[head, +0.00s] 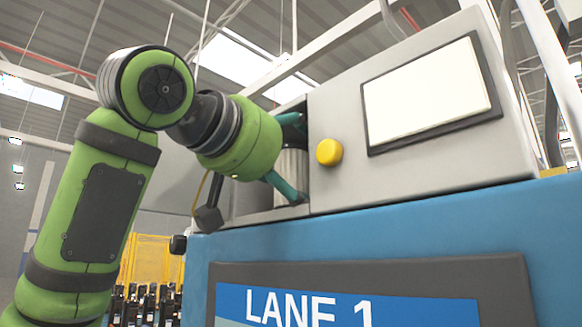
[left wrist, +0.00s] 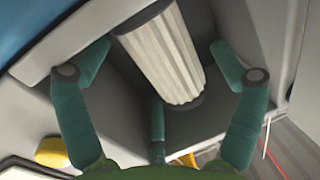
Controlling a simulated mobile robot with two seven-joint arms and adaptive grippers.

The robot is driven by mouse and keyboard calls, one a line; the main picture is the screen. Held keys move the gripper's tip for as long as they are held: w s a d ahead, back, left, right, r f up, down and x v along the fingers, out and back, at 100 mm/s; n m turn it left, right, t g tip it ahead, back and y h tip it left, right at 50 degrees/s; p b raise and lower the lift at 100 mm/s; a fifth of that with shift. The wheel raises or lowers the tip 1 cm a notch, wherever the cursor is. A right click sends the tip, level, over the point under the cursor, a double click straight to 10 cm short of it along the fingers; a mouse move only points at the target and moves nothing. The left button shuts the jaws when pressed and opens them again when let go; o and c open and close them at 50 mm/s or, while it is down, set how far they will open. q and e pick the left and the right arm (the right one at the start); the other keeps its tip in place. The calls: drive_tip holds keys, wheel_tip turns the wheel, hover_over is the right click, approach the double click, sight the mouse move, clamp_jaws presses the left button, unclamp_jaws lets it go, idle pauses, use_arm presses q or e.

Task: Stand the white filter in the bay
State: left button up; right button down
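The white filter (head: 291,170) is a pleated cylinder with dark end rings. It stands upright in the open bay (head: 252,200) at the left of the machine's grey upper housing. My left gripper (head: 299,160) reaches into the bay, with teal fingers above and below the filter in the head view. In the left wrist view the filter (left wrist: 165,55) lies between the spread fingers, with a gap at the right finger. The left fingertip is close to the filter's end ring; contact there is unclear. The filter's far side is hidden. My right gripper is not in view.
A yellow button (head: 329,152) and a pale screen (head: 428,95) are on the housing right of the bay. The blue cabinet (head: 400,235) with a LANE 1 sign (head: 340,307) is below. A yellow fence (head: 150,260) stands behind at left.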

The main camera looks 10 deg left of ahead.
use_arm(q)
drive_tip(key=shift+r, duration=0.2)
drive_tip(key=b+v, duration=0.4)
drive_tip(key=v, duration=0.8)
drive_tip(key=shift+a+r, duration=0.1)
